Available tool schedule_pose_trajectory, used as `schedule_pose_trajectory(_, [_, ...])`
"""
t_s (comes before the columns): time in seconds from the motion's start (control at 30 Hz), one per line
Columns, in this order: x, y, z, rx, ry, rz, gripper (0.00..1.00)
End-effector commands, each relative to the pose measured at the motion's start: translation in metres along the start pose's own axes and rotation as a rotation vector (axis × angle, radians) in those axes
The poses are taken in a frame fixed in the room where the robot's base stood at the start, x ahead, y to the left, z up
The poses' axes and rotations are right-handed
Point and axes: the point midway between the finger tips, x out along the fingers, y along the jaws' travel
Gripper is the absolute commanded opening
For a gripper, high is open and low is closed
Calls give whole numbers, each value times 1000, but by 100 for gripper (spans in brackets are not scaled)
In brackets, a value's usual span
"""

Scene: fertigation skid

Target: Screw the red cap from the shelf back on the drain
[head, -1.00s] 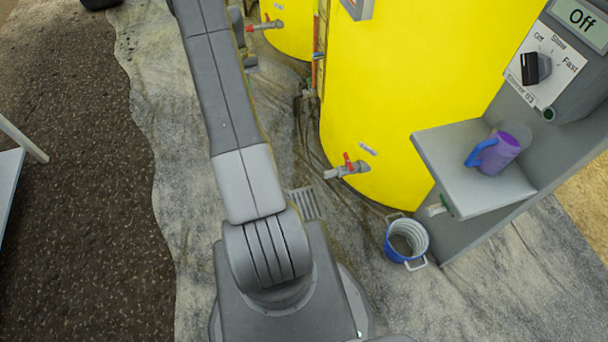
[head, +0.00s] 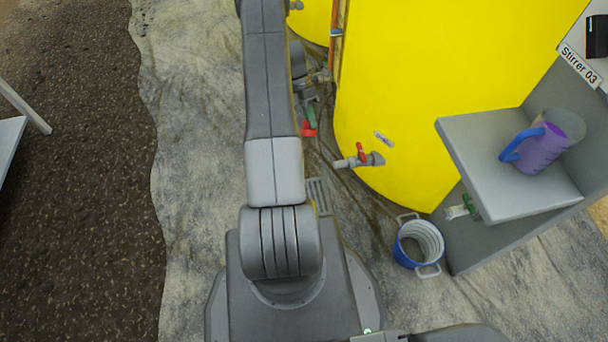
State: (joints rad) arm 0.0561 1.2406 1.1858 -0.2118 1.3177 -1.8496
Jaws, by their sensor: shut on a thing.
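My gripper (head: 310,121) shows beyond my forearm, left of the yellow tank, pointing down. It is shut on the red cap (head: 309,130), which shows as a small red patch below a green part at the fingers. My arm partly hides the gripper. A grey drain outlet (head: 343,163) with a red valve handle (head: 362,152) sticks out left from the lower wall of the tank (head: 440,90). The cap is up and left of the outlet in the picture, apart from it. The shelf (head: 500,195) on the right holds no red cap that I can see.
A purple jug (head: 541,148) with a blue handle stands on the shelf. A blue bucket (head: 405,258) stands on the floor below it. A floor grate (head: 319,195) lies near the drain. A green and white fitting (head: 462,208) sits under the shelf.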

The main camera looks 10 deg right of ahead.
Motion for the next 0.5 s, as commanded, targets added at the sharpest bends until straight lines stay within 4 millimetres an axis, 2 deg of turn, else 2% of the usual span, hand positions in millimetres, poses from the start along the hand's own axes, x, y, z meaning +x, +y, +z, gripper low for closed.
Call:
schedule_pose_trajectory(0.03, [19,10,0,-122,-52,-54,0])
schedule_pose_trajectory(0.2, [56,26,6,-554,-288,-267,0])
schedule_pose_trajectory(0.33, [80,39,7,-779,-459,-411,0])
schedule_pose_trajectory(0.5, [110,57,5,-975,-666,-575,0])
